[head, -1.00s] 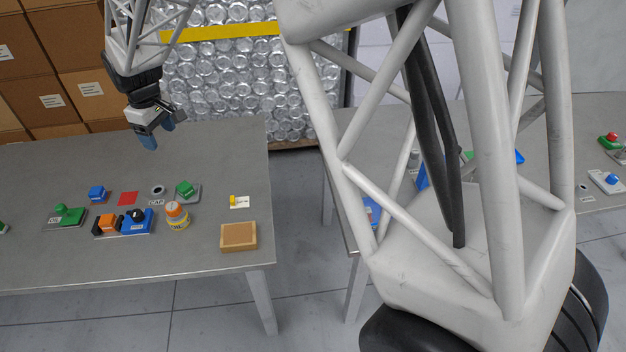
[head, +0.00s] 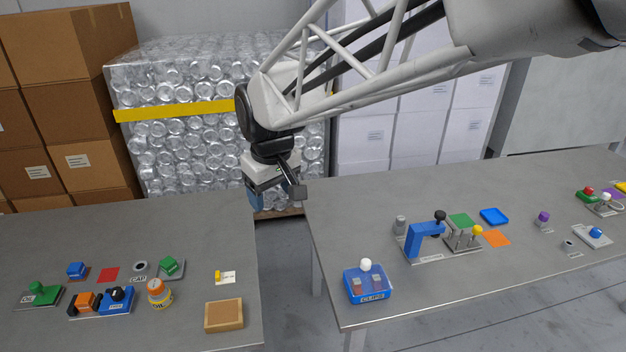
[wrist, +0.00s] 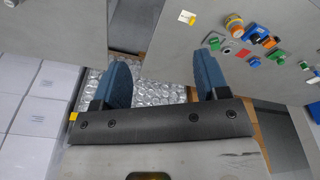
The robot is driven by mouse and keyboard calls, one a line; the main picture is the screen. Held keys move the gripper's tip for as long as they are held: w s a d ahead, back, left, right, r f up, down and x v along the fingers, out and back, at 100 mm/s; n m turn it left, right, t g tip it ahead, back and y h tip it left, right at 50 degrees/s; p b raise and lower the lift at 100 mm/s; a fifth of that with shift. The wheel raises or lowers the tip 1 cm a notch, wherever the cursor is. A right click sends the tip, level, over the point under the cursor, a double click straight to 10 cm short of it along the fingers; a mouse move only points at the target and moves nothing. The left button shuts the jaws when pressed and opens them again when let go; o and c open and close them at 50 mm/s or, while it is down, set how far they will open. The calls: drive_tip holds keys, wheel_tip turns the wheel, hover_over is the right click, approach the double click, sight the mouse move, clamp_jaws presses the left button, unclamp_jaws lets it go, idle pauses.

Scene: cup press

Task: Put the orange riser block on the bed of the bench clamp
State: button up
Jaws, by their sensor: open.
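An orange block (head: 84,302) with dark parts is at the front of the left table, close against the left side of a blue clamp-like body (head: 118,300) with a black knob. I cannot tell whether the block rests on the clamp's bed. Both also show small in the wrist view, the orange block (wrist: 270,42) beside the blue body (wrist: 256,34). My gripper (head: 276,194) is open and empty, high over the gap between the two tables and well right of the block. In the wrist view its blue fingers (wrist: 163,75) are wide apart with nothing between them.
An orange-capped bottle (head: 159,294), a green block (head: 171,266), a blue block (head: 76,270) and a brown tray (head: 224,316) stand near the clamp. The right table holds a blue C-shaped frame (head: 425,235), an orange square (head: 496,238) and a blue box (head: 368,284).

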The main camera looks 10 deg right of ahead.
drive_tip(key=s+d+f+m, duration=0.1)
drive_tip(key=s+d+m, duration=0.2)
drive_tip(key=s+d, duration=0.4)
drive_tip(key=s+d+f+m, duration=0.1)
drive_tip(key=s+d+m, duration=0.2)
drive_tip(key=s+d, duration=0.4)
drive_tip(key=s, duration=0.6)
drive_tip(key=shift+d+f+t, duration=0.2)
drive_tip(key=shift+t, duration=0.2)
